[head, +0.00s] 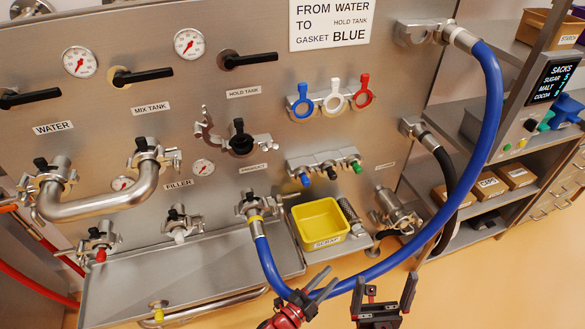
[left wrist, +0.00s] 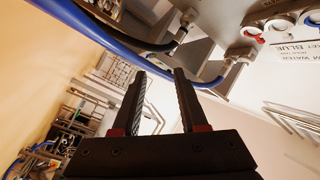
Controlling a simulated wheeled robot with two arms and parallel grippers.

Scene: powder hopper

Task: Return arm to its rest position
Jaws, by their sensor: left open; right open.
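My left gripper (head: 331,277) is low in the head view, in front of the lower bend of the blue hose (head: 489,105). Its two fingers are apart and empty. They also stand apart in the left wrist view (left wrist: 160,75), with nothing between them. In that view the blue hose (left wrist: 100,38) passes beyond the fingers. My right gripper (head: 386,282) is to the right of the left one at the bottom of the head view. Its jaws are wide apart, and nothing shows between them. Whether the left gripper touches the hose cannot be told.
The steel panel (head: 380,110) carries valves, gauges and pipe fittings. A drip tray (head: 190,275) and a yellow scrap bin (head: 327,240) are below it. The blue hose loops from a lower fitting to the upper right port. Shelves (head: 485,232) stand at right; orange floor (head: 480,290) is open.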

